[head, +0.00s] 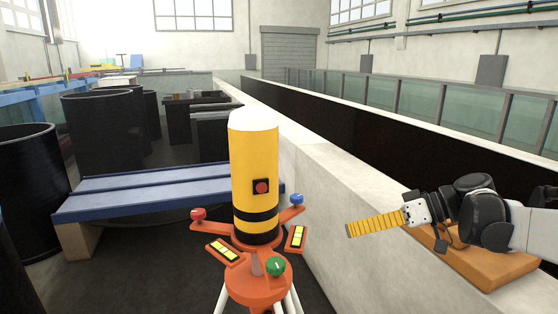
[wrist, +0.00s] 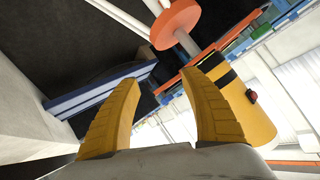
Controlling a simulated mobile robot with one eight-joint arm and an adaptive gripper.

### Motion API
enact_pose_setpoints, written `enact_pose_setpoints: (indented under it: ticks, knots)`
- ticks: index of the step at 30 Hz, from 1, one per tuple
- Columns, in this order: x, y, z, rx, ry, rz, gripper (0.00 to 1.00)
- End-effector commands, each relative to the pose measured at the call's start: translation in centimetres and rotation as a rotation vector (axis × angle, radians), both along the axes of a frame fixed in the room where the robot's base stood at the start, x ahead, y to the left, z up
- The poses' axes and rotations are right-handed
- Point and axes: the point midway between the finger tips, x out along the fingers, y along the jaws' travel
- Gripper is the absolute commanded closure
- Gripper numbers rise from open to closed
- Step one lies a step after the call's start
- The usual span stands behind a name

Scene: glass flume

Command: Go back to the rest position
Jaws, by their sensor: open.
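My gripper (head: 376,222) is on the right side of the head view, above the pale concrete ledge, with its yellow ribbed fingers pointing left. In the wrist view its two fingers (wrist: 160,82) stand apart with nothing between them, so it is open and empty. A yellow cylinder (head: 254,165) with a white top, black bands and a red button stands upright on an orange base (head: 258,284) to the left of my gripper, clear of it. It also shows tilted behind the right finger in the wrist view (wrist: 246,108).
An orange-brown block (head: 490,268) lies on the concrete ledge (head: 345,205) below my arm. A blue bench (head: 150,188) and black tubs (head: 105,135) are at left. The long glass-sided flume (head: 420,105) runs behind the ledge. The air between gripper and cylinder is free.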

Motion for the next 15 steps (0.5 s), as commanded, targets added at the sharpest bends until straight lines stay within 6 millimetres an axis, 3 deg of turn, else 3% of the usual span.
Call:
enact_pose_setpoints:
  ticks: [3, 6, 10, 15]
  knots:
    - [-4.3, 2.8, -2.0, -0.137, 0.142, -0.119, 0.47]
    - [-8.1, 3.6, -4.1, -0.255, 0.228, -0.245, 0.47]
    - [-13.0, 3.5, -6.8, -0.392, 0.280, -0.418, 0.47]
    - [-18.3, 1.9, -10.2, -0.525, 0.251, -0.634, 0.47]
